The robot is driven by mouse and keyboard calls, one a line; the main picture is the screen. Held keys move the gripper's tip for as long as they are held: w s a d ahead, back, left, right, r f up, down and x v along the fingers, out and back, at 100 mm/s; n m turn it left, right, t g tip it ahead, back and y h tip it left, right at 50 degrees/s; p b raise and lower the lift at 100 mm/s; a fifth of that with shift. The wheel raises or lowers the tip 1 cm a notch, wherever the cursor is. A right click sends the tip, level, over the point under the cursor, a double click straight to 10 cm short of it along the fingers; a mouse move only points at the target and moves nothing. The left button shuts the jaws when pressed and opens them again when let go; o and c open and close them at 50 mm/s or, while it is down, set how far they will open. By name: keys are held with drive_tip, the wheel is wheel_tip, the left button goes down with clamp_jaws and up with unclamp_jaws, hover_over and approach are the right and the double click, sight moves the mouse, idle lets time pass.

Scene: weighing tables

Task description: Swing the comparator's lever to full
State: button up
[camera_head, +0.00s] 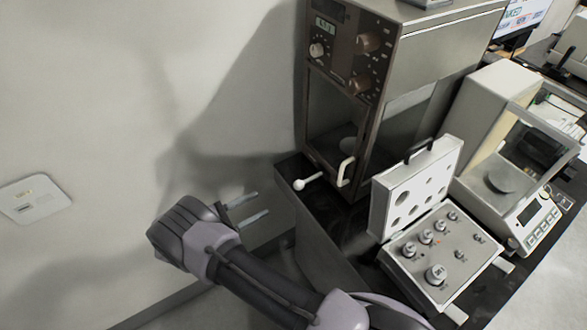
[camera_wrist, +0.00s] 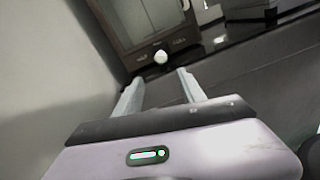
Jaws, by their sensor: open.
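The comparator (camera_head: 352,90) is a tall grey cabinet with a brown front, a small display, several knobs and a glass door, standing at the back of the table against the wall. Its lever (camera_head: 308,181) is a short rod with a white ball end, low on the front, sticking out to the left in the head view. In the wrist view the white ball (camera_wrist: 160,57) lies just beyond and between my fingertips. My gripper (camera_head: 257,205) is open and empty, to the left of the lever and apart from it.
A white door handle (camera_head: 345,171) stands right of the lever. An open weight case (camera_head: 437,252) with several weights sits nearer on the black table (camera_head: 346,222). A smaller balance (camera_head: 515,155) stands at right. The wall is close at left.

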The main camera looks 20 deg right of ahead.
sight(305, 181)
drive_tip(key=w+d, duration=0.1)
drive_tip(key=d, duration=0.4)
drive_tip(key=w+d+b, duration=0.1)
drive_tip(key=d, duration=0.5)
drive_tip(key=w+d+b, duration=0.1)
drive_tip(key=d, duration=0.5)
drive_tip(key=shift+d, duration=0.1)
clamp_jaws()
idle(0.7)
